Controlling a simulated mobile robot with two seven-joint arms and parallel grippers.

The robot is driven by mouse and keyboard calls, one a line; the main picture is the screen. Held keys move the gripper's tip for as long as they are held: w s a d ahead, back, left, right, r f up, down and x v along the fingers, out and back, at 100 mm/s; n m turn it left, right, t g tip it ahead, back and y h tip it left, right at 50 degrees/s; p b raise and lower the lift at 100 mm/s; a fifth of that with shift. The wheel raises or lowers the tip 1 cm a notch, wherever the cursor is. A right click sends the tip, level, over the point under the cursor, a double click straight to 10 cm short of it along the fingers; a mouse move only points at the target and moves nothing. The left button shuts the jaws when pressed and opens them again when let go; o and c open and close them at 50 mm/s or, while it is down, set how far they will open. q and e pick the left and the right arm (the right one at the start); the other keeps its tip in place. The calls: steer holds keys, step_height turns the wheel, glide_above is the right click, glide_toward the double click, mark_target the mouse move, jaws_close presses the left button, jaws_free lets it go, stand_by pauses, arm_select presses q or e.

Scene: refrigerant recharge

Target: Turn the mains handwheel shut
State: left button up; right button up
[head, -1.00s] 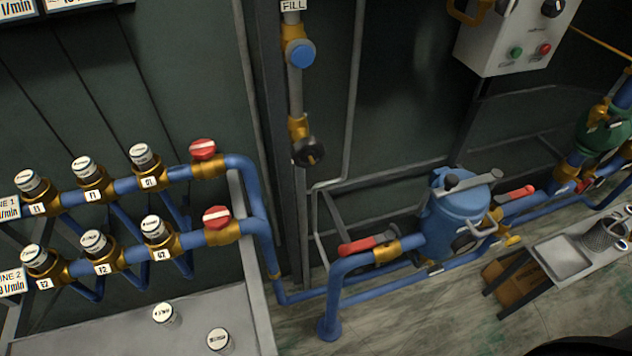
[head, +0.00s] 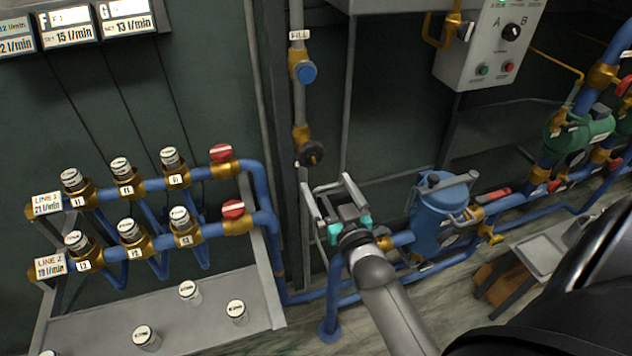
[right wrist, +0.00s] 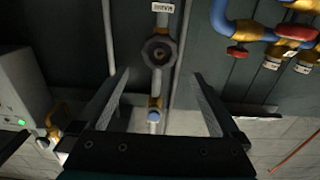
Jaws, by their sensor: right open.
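The mains handwheel (head: 311,153) is a small dark round wheel on a brass valve low on the grey vertical pipe in the head view. In the right wrist view the handwheel (right wrist: 160,49) faces the camera, beyond and between the fingertips. My right gripper (head: 328,184) is just below the wheel in the head view, its fingers spread and empty. In the right wrist view the gripper (right wrist: 161,78) is wide open, with a gap to the wheel. I see no contact. My left gripper is not in view.
A blue-capped valve (head: 306,72) sits above the wheel under the FILL label (head: 299,35). Red-knobbed valves (head: 221,153) and blue pipes are to the left. A blue canister (head: 440,215) stands right of my gripper. A control box (head: 490,45) hangs upper right.

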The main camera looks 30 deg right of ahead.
mark_target(312, 157)
steer(key=shift+w+d+f, duration=0.1)
steer(key=shift+w+d, duration=0.05)
steer(key=shift+w, duration=0.25)
steer(key=b+x, duration=0.6)
steer(key=x, duration=0.2)
steer(key=shift+w+f, duration=0.1)
steer(key=shift+w, duration=0.1)
steer(key=shift+c, duration=0.2)
steer(key=c, duration=1.2)
steer(key=m+p, duration=0.2)
steer(key=shift+r+m, duration=0.25)
steer(key=shift+m, duration=0.15)
steer(key=shift+c, duration=0.2)
steer(key=shift+f+m, duration=0.1)
steer(key=shift+m, duration=0.9)
